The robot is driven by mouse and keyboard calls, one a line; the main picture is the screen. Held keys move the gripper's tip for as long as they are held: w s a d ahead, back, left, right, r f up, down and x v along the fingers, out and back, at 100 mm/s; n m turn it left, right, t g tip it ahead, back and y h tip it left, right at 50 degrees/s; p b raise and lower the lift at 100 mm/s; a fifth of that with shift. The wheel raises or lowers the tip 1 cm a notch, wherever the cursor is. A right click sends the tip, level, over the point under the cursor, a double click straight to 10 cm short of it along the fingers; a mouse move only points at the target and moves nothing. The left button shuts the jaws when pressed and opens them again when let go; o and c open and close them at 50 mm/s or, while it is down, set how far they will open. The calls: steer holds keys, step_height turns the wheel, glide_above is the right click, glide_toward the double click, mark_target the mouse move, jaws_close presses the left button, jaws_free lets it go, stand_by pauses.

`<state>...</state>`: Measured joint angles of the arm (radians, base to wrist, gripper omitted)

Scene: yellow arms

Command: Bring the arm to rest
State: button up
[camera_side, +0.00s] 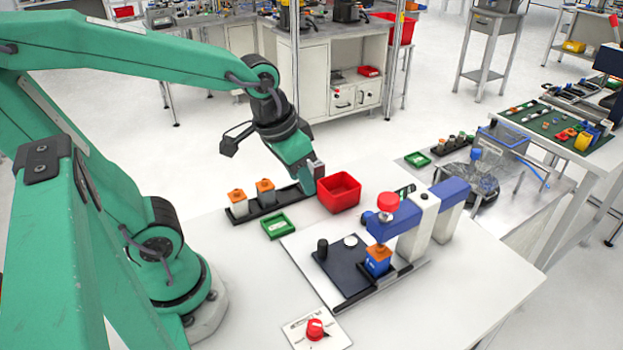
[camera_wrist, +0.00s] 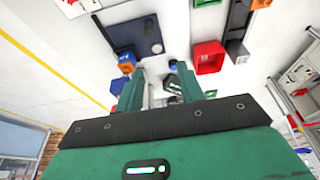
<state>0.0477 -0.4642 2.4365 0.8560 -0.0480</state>
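My gripper (camera_side: 312,184) hangs from my green arm over the back of the white table (camera_side: 240,290), beside the left edge of the red bin (camera_side: 340,192) in the side view. It points downward at a tilt. In the wrist view my gripper (camera_wrist: 160,78) has its two green fingers apart, with a clear gap and nothing held between them. The red bin also shows in the wrist view (camera_wrist: 208,66), right of the fingers. The exact height of the fingertips above the table is hard to tell.
A black rack (camera_side: 268,208) with two orange-topped blocks stands left of my gripper. A small green tray (camera_side: 278,227) lies in front. A blue-and-white press (camera_side: 398,222) stands over an orange-and-blue block (camera_side: 378,260) at right. A red button (camera_side: 315,329) is at the front; the left table is clear.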

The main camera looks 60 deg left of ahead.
steer(key=shift+s+a+r+t, duration=0.2)
steer(key=shift+s+r+t, duration=0.15)
steer(key=shift+s+r, duration=0.3)
steer(key=shift+s+a+r+t, duration=0.2)
steer(key=shift+s+r+t, duration=0.1)
steer(key=shift+s+r, duration=0.3)
steer(key=shift+s+a+r+t, duration=0.2)
steer(key=shift+s+r+t, duration=0.15)
steer(key=shift+s+r, duration=0.3)
steer(key=shift+w, duration=0.1)
steer(key=shift+c, duration=0.5)
